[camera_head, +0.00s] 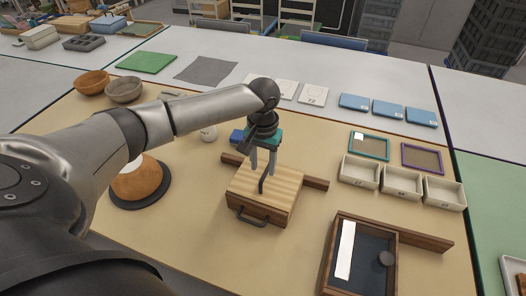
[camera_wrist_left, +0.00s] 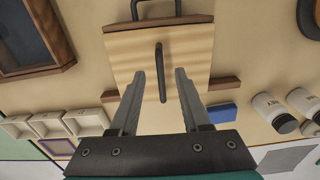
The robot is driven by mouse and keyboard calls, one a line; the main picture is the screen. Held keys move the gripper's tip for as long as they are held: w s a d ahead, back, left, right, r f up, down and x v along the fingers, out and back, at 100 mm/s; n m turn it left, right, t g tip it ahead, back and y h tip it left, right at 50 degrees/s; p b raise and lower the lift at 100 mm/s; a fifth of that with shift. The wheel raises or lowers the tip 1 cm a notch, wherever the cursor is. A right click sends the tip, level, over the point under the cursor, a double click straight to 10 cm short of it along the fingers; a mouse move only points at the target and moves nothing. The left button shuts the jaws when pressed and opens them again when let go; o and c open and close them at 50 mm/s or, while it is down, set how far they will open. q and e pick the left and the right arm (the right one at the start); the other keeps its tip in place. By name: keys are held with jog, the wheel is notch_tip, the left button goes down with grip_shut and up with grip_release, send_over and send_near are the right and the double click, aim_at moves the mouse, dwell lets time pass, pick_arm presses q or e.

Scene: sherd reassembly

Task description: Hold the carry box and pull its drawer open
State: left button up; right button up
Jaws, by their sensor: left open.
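The carry box (camera_head: 275,192) is a light wooden box with a dark front, standing on the tan mat. A dark bar handle (camera_wrist_left: 160,72) runs along its top. The drawer pull (camera_head: 252,217) is a dark loop on its front face, and the drawer looks shut. My left gripper (camera_head: 263,171) is above the box top, pointing down. In the left wrist view its fingers (camera_wrist_left: 159,75) are open, one on each side of the top handle, with gaps between. I cannot tell exactly how low the fingertips are. My right gripper is not in view.
Dark wooden strips (camera_head: 315,184) stick out beside the box. A dark-lined tray (camera_head: 393,268) lies at front right, and small white bins (camera_head: 401,184) stand behind it. A round brown piece (camera_head: 138,182) on a dark disc is left. The mat in front of the box is clear.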

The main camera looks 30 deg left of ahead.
aim_at(263, 176)
pick_arm(q)
notch_tip(263, 176, down, 6)
jog(key=shift+f+b, duration=0.1)
jog(key=shift+b, duration=0.5)
grip_shut()
dwell(1.0)
jog(key=shift+o, duration=0.2)
grip_release()
